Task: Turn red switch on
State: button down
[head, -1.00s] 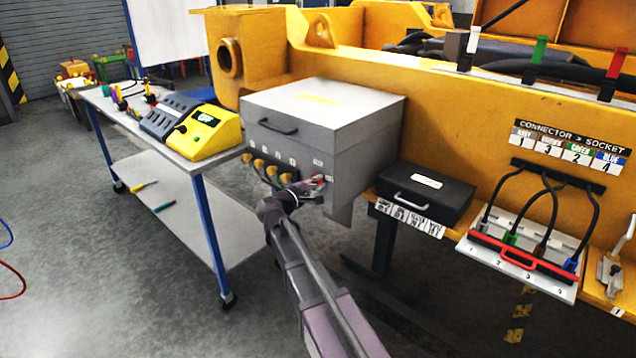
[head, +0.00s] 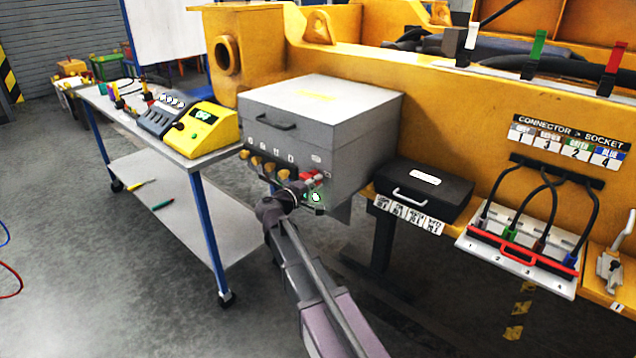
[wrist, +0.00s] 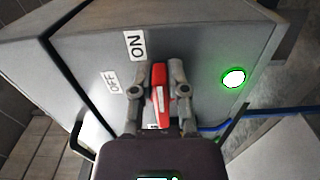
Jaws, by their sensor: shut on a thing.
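The red switch (wrist: 158,85) is a red lever on the front of a grey box (head: 350,140). In the wrist view its handle lies between my two fingers and points toward the "ON" label (wrist: 135,45). The "OFF" label (wrist: 111,82) is to the left. My gripper (wrist: 159,90) is shut on the switch, with a finger on each side. A round light (wrist: 233,77) with a green ring is lit on the box; it also shows in the head view (head: 316,197). The switch's base is partly hidden by my gripper.
Several yellow knobs (head: 269,169) sit on the box front, left of my gripper. A cart (head: 185,160) with a yellow meter (head: 212,135) stands to the left. A black case (head: 422,192) and a cable panel (head: 520,250) are to the right.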

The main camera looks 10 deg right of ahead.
jog(key=shift+w+a, duration=0.1)
jog(key=shift+w, duration=0.05)
jog(key=c, duration=0.6)
grip_release()
jog(key=shift+c, duration=0.2)
jog(key=v, duration=1.2)
